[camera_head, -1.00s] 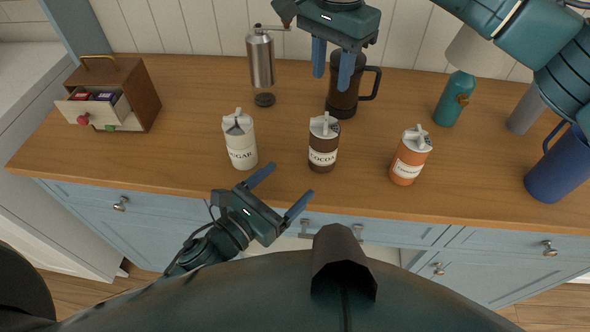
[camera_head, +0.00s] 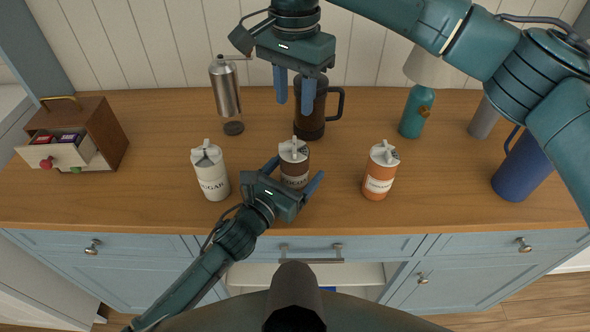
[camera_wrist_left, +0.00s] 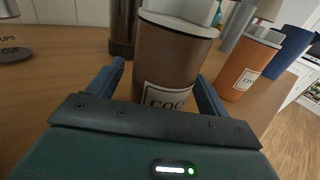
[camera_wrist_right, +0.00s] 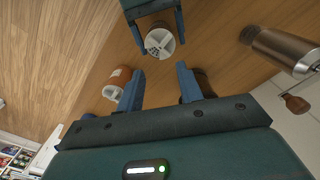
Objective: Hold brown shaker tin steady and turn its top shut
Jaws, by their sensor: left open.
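The brown shaker tin (camera_head: 294,178), labelled cocoa, stands upright on the counter with a white ridged top (camera_head: 293,149). My left gripper (camera_head: 292,176) is open, its fingers on either side of the tin's body. In the left wrist view the tin (camera_wrist_left: 167,60) fills the space between the fingers; I cannot tell whether they touch it. My right gripper (camera_head: 294,98) is open and empty, pointing down above and behind the tin. In the right wrist view the tin's white top (camera_wrist_right: 160,40) lies beyond the open fingers.
A white sugar tin (camera_head: 210,172) stands left of the brown tin, an orange tin (camera_head: 380,172) right. A dark mug (camera_head: 312,122) is close behind, under my right gripper. A grinder (camera_head: 226,90) and a wooden drawer box (camera_head: 85,130) stand left; bottles and a blue jug (camera_head: 522,167) stand right.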

